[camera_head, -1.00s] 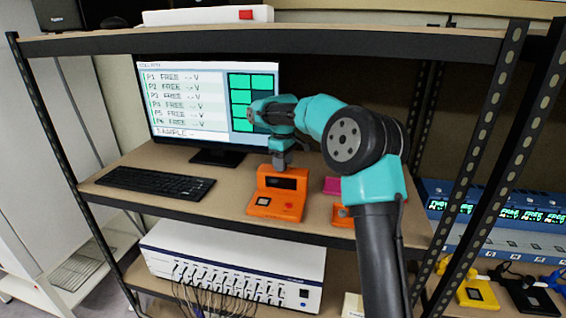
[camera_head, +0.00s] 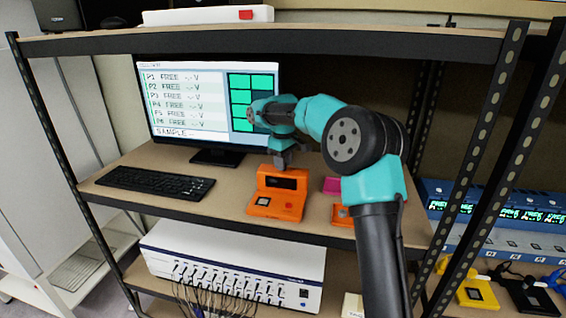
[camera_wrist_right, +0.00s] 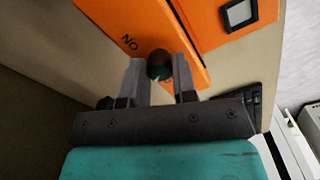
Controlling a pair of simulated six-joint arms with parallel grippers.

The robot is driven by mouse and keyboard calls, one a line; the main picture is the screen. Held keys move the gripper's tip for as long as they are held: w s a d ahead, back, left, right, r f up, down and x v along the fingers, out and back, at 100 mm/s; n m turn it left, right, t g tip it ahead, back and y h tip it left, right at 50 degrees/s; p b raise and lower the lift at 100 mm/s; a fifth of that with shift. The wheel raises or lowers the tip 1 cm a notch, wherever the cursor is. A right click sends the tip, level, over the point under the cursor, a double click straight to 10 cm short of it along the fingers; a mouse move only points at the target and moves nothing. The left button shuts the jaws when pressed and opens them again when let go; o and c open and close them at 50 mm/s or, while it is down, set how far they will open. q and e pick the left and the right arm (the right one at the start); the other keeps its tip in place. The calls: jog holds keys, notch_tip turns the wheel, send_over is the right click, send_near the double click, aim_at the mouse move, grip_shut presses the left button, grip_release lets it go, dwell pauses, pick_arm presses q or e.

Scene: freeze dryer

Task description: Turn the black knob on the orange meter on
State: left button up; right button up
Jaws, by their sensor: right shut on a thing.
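The orange meter (camera_head: 277,196) stands on the middle shelf, right of the monitor, with a dark display on its upright face. In the right wrist view its orange body (camera_wrist_right: 150,25) carries the lettering "ON". The black knob (camera_wrist_right: 159,65) shows there, between the two grey fingers of my right gripper (camera_wrist_right: 160,80). The fingers are shut on the knob. In the head view the right gripper (camera_head: 281,160) is at the top rear of the meter, and the knob is hidden. My left gripper is not in view.
A monitor (camera_head: 180,142) and a black keyboard (camera_head: 155,183) are on the left of the shelf. A pink object (camera_head: 332,185) and another orange one (camera_head: 341,215) sit right of the meter, partly behind my arm. Black shelf posts (camera_head: 478,150) rise at the right.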

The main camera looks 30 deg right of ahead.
jog(key=m, duration=0.7)
jog(key=shift+m, duration=0.4)
jog(key=m, duration=0.7)
jog(key=o, duration=0.9)
jog(key=shift+o, duration=0.2)
jog(key=shift+r, duration=0.1)
notch_tip(320, 180, up, 12)
dwell(0.6)
